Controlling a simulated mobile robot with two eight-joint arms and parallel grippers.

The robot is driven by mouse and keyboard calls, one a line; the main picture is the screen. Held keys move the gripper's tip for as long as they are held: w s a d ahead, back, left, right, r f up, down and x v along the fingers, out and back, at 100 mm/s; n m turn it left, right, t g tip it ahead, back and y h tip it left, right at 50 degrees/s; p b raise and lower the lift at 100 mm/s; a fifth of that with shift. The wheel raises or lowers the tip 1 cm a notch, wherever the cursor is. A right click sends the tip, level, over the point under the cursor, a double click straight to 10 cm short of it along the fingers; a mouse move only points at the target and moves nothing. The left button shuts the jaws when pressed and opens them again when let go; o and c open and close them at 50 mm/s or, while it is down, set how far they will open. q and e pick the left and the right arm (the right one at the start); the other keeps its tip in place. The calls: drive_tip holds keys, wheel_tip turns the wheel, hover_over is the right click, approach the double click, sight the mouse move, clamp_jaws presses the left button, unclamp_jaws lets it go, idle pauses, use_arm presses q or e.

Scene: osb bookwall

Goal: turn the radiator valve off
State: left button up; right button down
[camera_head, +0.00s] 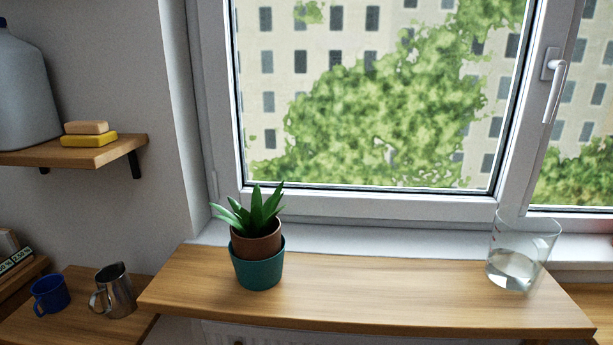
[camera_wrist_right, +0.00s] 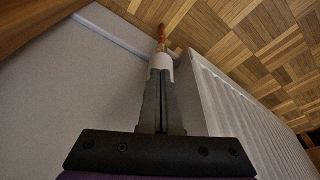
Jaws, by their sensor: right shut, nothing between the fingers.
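In the right wrist view, my right gripper (camera_wrist_right: 160,73) is shut, its two dark fingers side by side with nothing between them. The radiator valve's white cylindrical head (camera_wrist_right: 167,61) shows just beyond the fingertips, partly hidden by them. I cannot tell whether the tips touch it. A copper-coloured pipe (camera_wrist_right: 162,35) shows past the head. The white ribbed radiator (camera_wrist_right: 235,110) runs along the right of the fingers. In the head view only a strip of the radiator (camera_head: 300,332) shows under the wooden sill board. My left gripper is in neither view.
The wooden sill board (camera_head: 400,300) carries a potted plant (camera_head: 257,262) and a glass jug (camera_head: 515,268). A blue mug (camera_head: 50,294) and a metal pitcher (camera_head: 117,291) stand lower left. In the wrist view, a pale wall (camera_wrist_right: 75,90) is left and parquet floor (camera_wrist_right: 250,40) upper right.

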wheel_tip(320, 180, up, 6)
drive_tip(key=p, duration=0.3)
drive_tip(key=shift+s+d, duration=0.2)
drive_tip(key=shift+s, duration=0.15)
idle(0.4)
